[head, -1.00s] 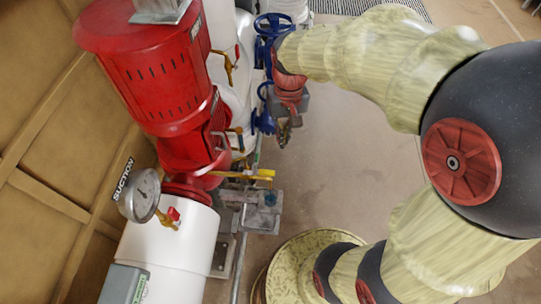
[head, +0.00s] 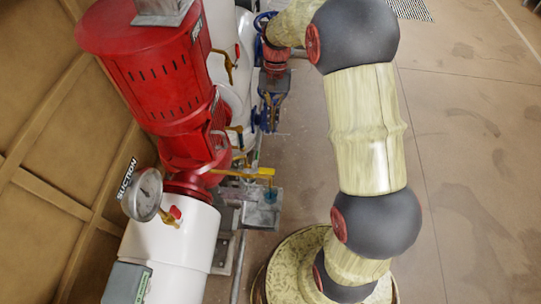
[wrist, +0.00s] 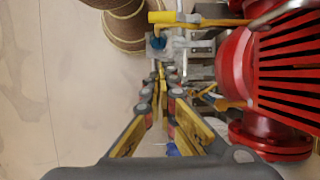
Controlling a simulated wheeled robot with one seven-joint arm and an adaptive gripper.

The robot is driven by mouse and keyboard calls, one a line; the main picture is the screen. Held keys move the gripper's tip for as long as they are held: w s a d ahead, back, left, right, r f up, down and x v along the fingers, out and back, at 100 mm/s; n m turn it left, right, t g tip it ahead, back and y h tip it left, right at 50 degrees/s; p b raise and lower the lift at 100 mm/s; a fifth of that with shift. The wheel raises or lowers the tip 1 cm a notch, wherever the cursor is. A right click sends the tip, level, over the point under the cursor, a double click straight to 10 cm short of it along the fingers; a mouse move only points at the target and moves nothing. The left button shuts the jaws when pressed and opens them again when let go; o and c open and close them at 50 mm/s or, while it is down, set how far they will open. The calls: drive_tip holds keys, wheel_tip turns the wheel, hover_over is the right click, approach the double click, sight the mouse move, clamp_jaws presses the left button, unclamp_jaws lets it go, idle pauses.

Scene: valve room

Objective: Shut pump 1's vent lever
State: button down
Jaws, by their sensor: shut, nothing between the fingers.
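A long yellow lever (head: 255,171) sticks out to the right from below the red pump (head: 160,75), above a small grey box with a blue fitting. I take it for the vent lever; no label on it is legible. In the wrist view the yellow lever (wrist: 175,18) lies crosswise near the top, beside the red pump's ribbed body (wrist: 290,55). My gripper (wrist: 160,72) is shut and empty, its tips pointing towards the lever but apart from it in the picture. In the head view my gripper (head: 268,122) hangs beyond the lever, beside the pipework, partly blending with blue valves.
Another yellow handle (head: 232,62) is on the white pipe behind. A pressure gauge (head: 146,194) and a white pipe (head: 170,240) stand at the front left. The grey box (head: 262,210) sits under the lever. The floor (head: 460,180) at the right is open.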

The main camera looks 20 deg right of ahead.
sight(259, 171)
drive_tip(key=s+a+f+b, duration=0.2)
drive_tip(key=s+a+f, duration=0.2)
drive_tip(key=f, duration=0.5)
drive_tip(key=s, duration=0.2)
drive_tip(key=shift+s+f, duration=0.15)
drive_tip(key=shift+s, duration=0.2)
